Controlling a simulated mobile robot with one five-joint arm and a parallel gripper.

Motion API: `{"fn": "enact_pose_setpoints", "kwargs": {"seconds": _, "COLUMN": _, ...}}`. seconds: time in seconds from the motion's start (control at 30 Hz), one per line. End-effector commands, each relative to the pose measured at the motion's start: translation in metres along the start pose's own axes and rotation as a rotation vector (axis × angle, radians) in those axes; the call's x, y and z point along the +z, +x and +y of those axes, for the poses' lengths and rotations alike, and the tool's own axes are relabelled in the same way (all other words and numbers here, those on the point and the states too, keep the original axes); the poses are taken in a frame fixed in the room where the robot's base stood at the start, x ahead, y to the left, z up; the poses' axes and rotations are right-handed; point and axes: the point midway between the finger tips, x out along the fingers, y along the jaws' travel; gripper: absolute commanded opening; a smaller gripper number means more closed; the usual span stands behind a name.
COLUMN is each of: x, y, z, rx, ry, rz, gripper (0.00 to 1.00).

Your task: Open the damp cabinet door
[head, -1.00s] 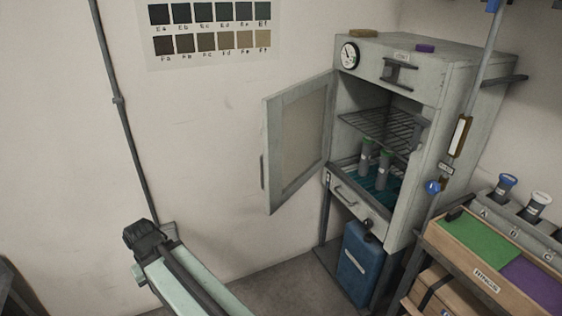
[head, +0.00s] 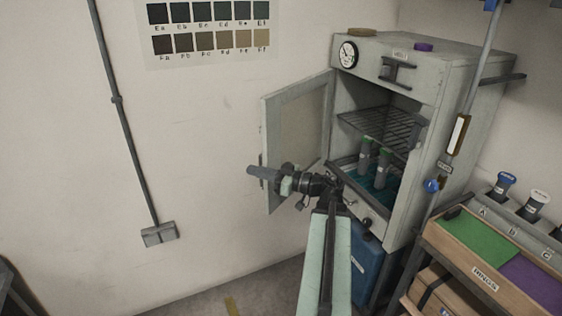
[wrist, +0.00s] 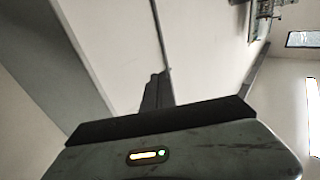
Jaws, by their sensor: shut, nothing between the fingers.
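The damp cabinet (head: 445,130) is a pale grey metal box on a stand against the wall. Its framed door (head: 300,115) stands wide open, swung out to the left, so the inside shows. The wrist view shows the dark fingers (wrist: 157,90) together and empty.
Inside are a wire shelf (head: 385,128) and green-capped bottles (head: 382,168). Below are a drawer and a blue container (head: 368,265). A bench with a wooden tray (head: 455,228) stands at the right, beside an upright pole (head: 478,70). The wall left of the door is mostly clear.

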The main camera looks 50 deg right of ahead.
Motion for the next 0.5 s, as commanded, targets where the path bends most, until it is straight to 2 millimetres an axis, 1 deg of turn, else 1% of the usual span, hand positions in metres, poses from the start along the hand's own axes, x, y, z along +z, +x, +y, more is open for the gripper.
{"fn": "enact_pose_setpoints", "kwargs": {"seconds": 0.03, "x": 0.003, "y": -0.045, "z": 0.019, "rx": 0.06, "ry": -0.001, "rz": -0.022, "gripper": 0.0}}
{"fn": "enact_pose_setpoints", "kwargs": {"seconds": 0.07, "x": 0.004, "y": -0.067, "z": 0.028, "rx": 0.09, "ry": -0.001, "rz": -0.031, "gripper": 0.0}}
{"fn": "enact_pose_setpoints", "kwargs": {"seconds": 0.1, "x": 0.005, "y": -0.094, "z": 0.037, "rx": 0.13, "ry": -0.002, "rz": -0.04, "gripper": 0.0}}
{"fn": "enact_pose_setpoints", "kwargs": {"seconds": 0.2, "x": 0.005, "y": -0.145, "z": 0.054, "rx": 0.215, "ry": -0.005, "rz": -0.048, "gripper": 0.0}}
{"fn": "enact_pose_setpoints", "kwargs": {"seconds": 0.3, "x": 0.004, "y": -0.172, "z": 0.062, "rx": 0.262, "ry": -0.007, "rz": -0.048, "gripper": 0.0}}
{"fn": "enact_pose_setpoints", "kwargs": {"seconds": 0.33, "x": 0.004, "y": -0.177, "z": 0.063, "rx": 0.269, "ry": -0.007, "rz": -0.048, "gripper": 0.0}}
{"fn": "enact_pose_setpoints", "kwargs": {"seconds": 0.4, "x": 0.003, "y": -0.18, "z": 0.064, "rx": 0.276, "ry": -0.008, "rz": -0.048, "gripper": 0.0}}
{"fn": "enact_pose_setpoints", "kwargs": {"seconds": 0.5, "x": 0.003, "y": -0.178, "z": 0.065, "rx": 0.275, "ry": -0.008, "rz": -0.047, "gripper": 0.0}}
